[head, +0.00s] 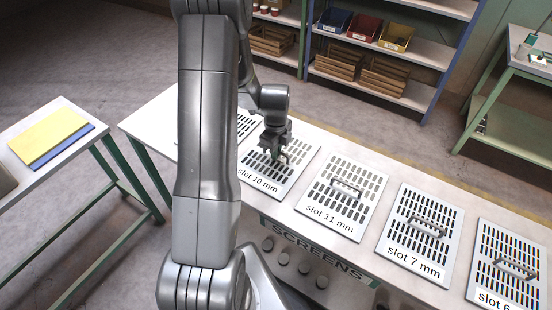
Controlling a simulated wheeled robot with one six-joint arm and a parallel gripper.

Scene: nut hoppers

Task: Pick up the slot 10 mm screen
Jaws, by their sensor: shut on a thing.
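The slot 10 mm screen (283,185) is a flat light-grey plate with rows of dark slots and its name printed along the front edge. It lies on the white bench, left of the slot 11 mm screen. My gripper (277,158) is over the middle of this screen, pointing down, and is shut on its handle. The gripper hides most of the handle. My arm covers the screen's left side in part. I cannot tell any gap between the screen and the bench.
The slot 11 mm screen (357,182), slot 7 mm screen (408,252) and another screen (507,245) lie in a row to the right, each with a raised handle. A further screen (246,124) shows partly behind my arm. Shelves (430,52) with bins stand behind.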

